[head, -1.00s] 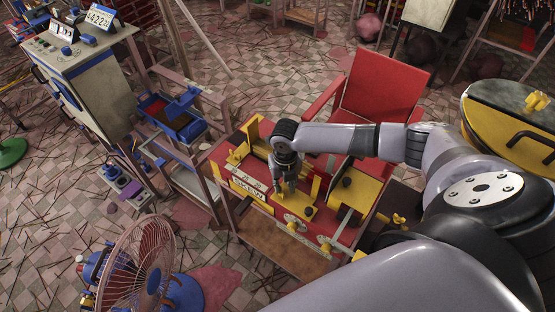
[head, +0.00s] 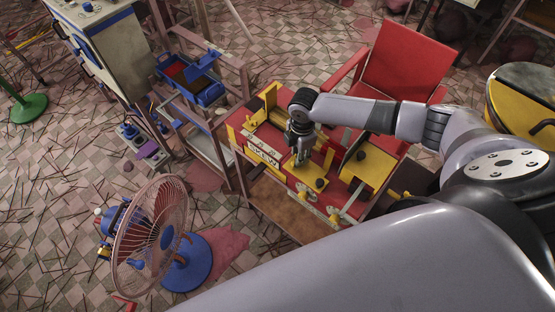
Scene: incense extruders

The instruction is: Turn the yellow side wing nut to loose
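A red and yellow extruder bench (head: 262,158) with a lettered white plate on its side stands in the middle of the head view. My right gripper (head: 300,160) points down over the bench, just above or touching a yellow part near its middle. The gripper is small and dark here, so I cannot tell whether its fingers are open or shut, or on what. I cannot tell which is the side wing nut. My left gripper is not in view.
A red chair (head: 408,62) stands behind the bench. A pink-caged fan (head: 150,225) with a blue base stands at the lower left. A grey cabinet (head: 105,45) and a rack with a blue tray (head: 205,94) stand left. A yellow drum (head: 512,104) stands right.

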